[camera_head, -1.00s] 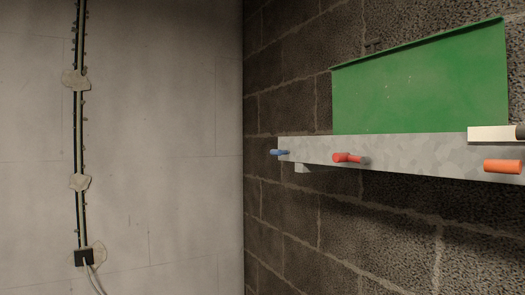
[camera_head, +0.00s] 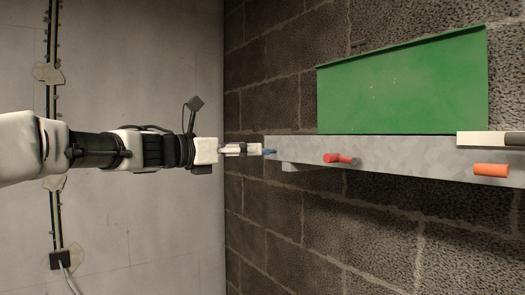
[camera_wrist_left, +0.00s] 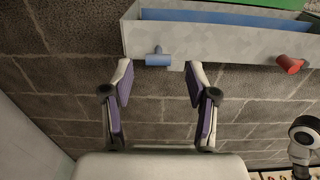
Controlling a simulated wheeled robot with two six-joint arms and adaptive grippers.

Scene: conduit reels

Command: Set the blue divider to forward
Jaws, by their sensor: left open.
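The blue divider's knob (camera_head: 270,151) sticks out of the front of a grey metal rail at its left end. In the left wrist view the blue knob (camera_wrist_left: 158,59) is just beyond and between the fingertips. A blue panel (camera_wrist_left: 225,18) lies inside the grey trough behind it. My left gripper (camera_head: 259,149) reaches in from the left, close to the knob. In the left wrist view my left gripper (camera_wrist_left: 158,82) is open with nothing between its purple-padded fingers. My right gripper is not seen.
The grey trough (camera_head: 405,163) also carries a red knob (camera_head: 340,158) and an orange knob (camera_head: 491,170) further right. A green panel (camera_head: 405,90) rises behind it. A white-and-black piece (camera_head: 485,139) sits at the right. Block wall lies below.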

